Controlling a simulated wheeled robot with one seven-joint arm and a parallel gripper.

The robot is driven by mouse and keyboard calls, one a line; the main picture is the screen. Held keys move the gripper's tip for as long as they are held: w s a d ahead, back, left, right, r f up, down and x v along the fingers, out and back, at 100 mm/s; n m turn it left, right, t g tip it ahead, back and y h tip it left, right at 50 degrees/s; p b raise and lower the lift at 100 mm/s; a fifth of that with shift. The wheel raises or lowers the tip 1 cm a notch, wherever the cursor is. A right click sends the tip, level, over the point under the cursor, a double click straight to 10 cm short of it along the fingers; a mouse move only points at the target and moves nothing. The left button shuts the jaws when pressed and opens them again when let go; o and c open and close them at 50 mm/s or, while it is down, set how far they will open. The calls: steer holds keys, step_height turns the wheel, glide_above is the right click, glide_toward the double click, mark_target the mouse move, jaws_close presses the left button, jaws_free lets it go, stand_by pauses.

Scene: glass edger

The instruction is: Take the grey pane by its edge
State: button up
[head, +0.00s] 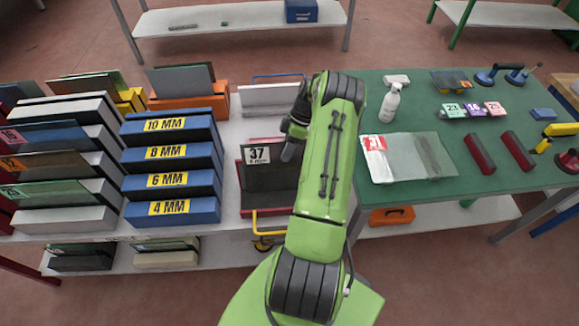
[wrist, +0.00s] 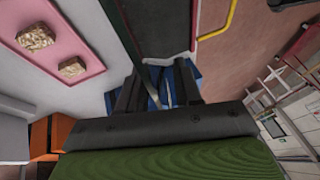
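A dark grey pane (head: 283,178) with a white label reading "37" stands upright in a red-edged rack at the middle of the head view. A dark, flat panel, which looks like this pane, shows at the top of the wrist view (wrist: 158,25). My gripper (wrist: 157,88) shows two black fingers set apart, with blue and pale shapes in the gap; I see no pane held between them. In the head view the dark wrist end of my arm is above and beside the labelled pane, and the fingertips are partly hidden. I cannot tell whether they touch it.
Blue racks (head: 170,152) marked by thickness stand left, and an orange rack (head: 205,103) holds another grey pane (head: 181,80). A green table (head: 440,205) at right carries a white bottle (head: 390,103) and a clear sheet (head: 420,157). A yellow rail (wrist: 222,22) runs beside the dark panel.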

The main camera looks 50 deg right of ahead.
jaws_close()
steer(key=shift+r, duration=0.1)
stand_by(1.2)
